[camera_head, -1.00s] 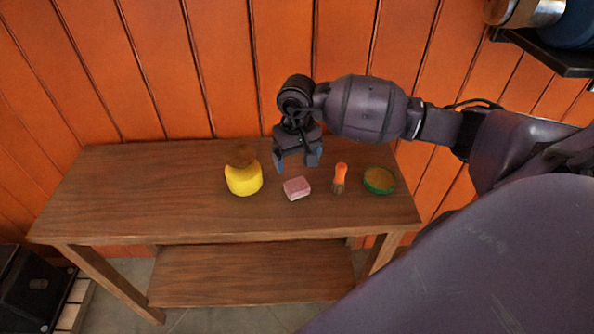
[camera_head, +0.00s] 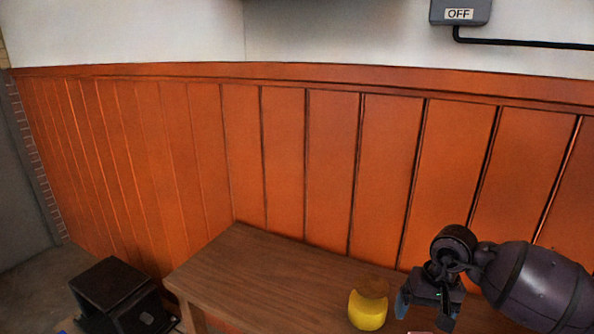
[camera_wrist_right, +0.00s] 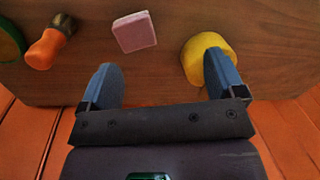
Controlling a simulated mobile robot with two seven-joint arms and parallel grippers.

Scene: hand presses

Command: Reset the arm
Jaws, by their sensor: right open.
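My right gripper (camera_head: 427,312) is at the lower right of the head view, with its arm coming in from the right edge. In the right wrist view its two fingers (camera_wrist_right: 160,85) are spread apart with nothing between them. It hangs above the wooden table (camera_head: 235,262), beside the yellow object with a brown top (camera_head: 367,310). In the wrist view a yellow object (camera_wrist_right: 207,57) shows behind one finger; I cannot tell whether they touch. My left gripper is not in view.
The wrist view shows a pink block (camera_wrist_right: 134,32), an orange-handled brush (camera_wrist_right: 46,48) and part of a green round item (camera_wrist_right: 8,42) on the table. A black box (camera_head: 120,297) stands on the floor at left. An orange panelled wall (camera_head: 300,160) rises behind the table.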

